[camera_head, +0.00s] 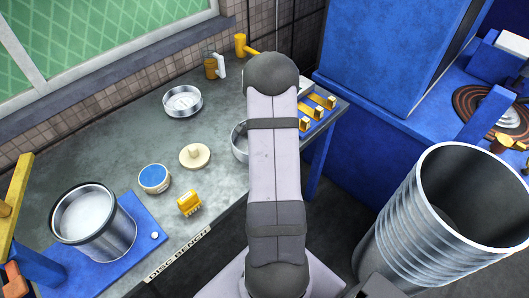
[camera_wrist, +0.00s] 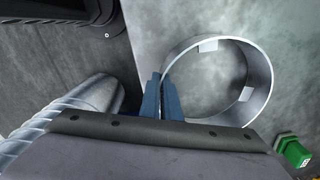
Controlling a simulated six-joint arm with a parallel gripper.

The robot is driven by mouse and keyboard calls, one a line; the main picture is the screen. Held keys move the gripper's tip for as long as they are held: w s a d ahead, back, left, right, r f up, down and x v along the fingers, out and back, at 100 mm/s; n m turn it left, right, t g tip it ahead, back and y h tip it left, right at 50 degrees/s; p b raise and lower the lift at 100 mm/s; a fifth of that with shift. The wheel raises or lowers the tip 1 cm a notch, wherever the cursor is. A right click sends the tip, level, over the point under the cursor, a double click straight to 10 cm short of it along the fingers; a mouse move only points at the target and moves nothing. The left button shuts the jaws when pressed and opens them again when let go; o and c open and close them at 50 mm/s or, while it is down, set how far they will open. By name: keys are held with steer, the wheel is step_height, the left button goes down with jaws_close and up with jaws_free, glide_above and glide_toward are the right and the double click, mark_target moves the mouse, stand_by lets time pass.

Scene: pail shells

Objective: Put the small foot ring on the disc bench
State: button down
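A thin-walled metal ring, seemingly the small foot ring (camera_wrist: 262,75), lies at my gripper in the wrist view, with pale tabs on its inner wall. In the head view its left edge (camera_head: 237,140) shows beside my arm, which hides the rest. My gripper (camera_wrist: 163,88) has its two blue fingers close together, with the ring's left wall between them. Another metal ring (camera_head: 168,107) stands on the grey disc bench (camera_head: 120,140) near the back; I cannot compare their sizes well. The bench's front edge carries the label "DISC BENCH".
A metal pail (camera_head: 117,238) on a blue base, a blue-topped tin (camera_head: 154,178), a knobbed cream disc (camera_head: 194,156) and a yellow block (camera_head: 189,203) occupy the bench. A green block (camera_wrist: 294,152) is right of the ring. A large ribbed pail shell (camera_head: 425,240) stands at right.

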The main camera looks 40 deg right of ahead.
steer(key=shift+f, duration=0.1)
steer(key=c, duration=2)
jaws_free()
step_height(320, 180, up, 12)
steer(key=b, duration=0.4)
